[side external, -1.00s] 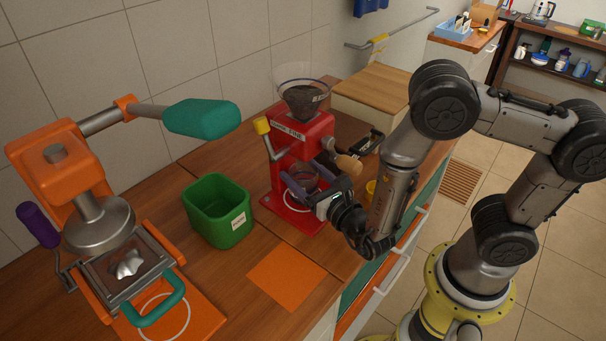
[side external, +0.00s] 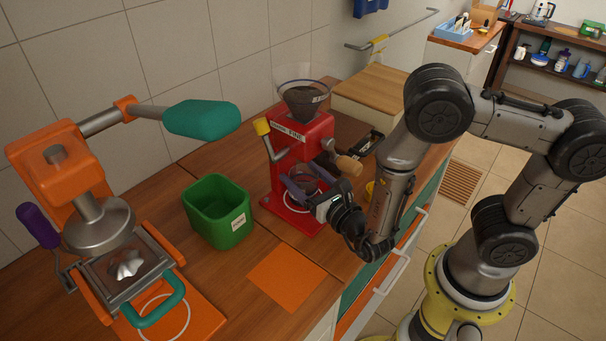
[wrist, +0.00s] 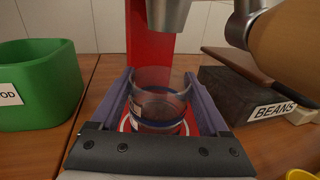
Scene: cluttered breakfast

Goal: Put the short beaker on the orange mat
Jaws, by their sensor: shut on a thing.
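The short beaker (wrist: 160,100) is clear glass with a blue band, and it stands upright between my gripper's purple fingers in the wrist view. In the side view the beaker (side external: 303,180) shows small at the foot of the red grinder (side external: 312,140), under its spout. My gripper (side external: 308,190) is shut on the beaker; it also shows in the wrist view (wrist: 160,112). The orange mat (side external: 287,277) lies flat and bare on the counter, in front of the grinder, with the gripper above and behind it. Whether the beaker touches the grinder base is hard to tell.
A green bin (side external: 218,212) stands left of the grinder. An orange press (side external: 75,190) with a teal handle is at the far left. A dark box labelled BEANS (wrist: 250,95) and a wooden grinder handle (wrist: 290,40) are close on the right.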

